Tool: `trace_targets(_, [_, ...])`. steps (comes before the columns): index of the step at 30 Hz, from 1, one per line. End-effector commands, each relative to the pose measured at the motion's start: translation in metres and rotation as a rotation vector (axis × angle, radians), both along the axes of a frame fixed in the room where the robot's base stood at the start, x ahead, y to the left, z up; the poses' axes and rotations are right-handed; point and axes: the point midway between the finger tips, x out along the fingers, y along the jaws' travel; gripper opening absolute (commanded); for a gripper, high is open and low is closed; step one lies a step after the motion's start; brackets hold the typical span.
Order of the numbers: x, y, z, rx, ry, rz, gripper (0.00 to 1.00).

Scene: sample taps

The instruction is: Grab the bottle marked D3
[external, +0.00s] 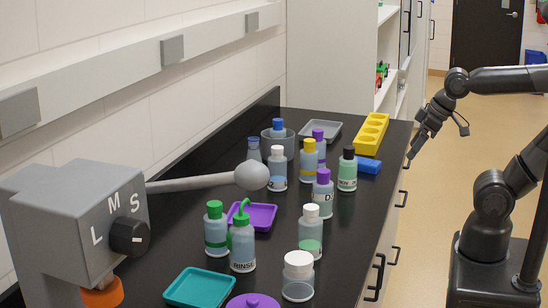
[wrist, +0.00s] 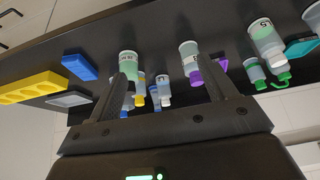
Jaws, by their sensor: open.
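Several small bottles stand on the black bench; I cannot read D3 on any of them. In the external view are a purple-capped bottle (external: 322,192), a black-capped bottle (external: 347,169), a yellow-capped bottle (external: 308,160), a white-capped bottle (external: 277,169) and a white-capped bottle with green liquid (external: 310,232). My gripper (external: 438,144) is open and empty, to the right of the bench and apart from the bottles. In the wrist view my gripper (wrist: 167,62) shows spread fingers, with bottles beyond, partly hidden; labels there are too small to read surely.
A grey dispenser (external: 75,215) with a long ball-ended arm (external: 210,184) reaches over the bench. A RINSE bottle (external: 242,245), green-capped bottle (external: 215,232) and clear jar (external: 298,277) stand nearer. A yellow rack (external: 371,134) and blue block (external: 368,166) lie along the right edge.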

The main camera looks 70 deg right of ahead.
Motion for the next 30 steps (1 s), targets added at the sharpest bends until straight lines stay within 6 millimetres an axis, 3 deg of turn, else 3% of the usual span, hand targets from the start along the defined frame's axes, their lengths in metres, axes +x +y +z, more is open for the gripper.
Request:
trace_targets(7, [0.001, 0.0, 0.0, 0.0, 0.0, 0.0, 0.79])
trace_targets(11, [0.011, 0.002, 0.002, 0.0, 0.01, -0.004, 0.79])
trace_targets(20, [0.088, 0.021, 0.0, -0.003, 0.055, -0.035, 0.79])
trace_targets(30, [0.175, 0.059, -0.026, 0.001, 0.092, -0.063, 0.79])
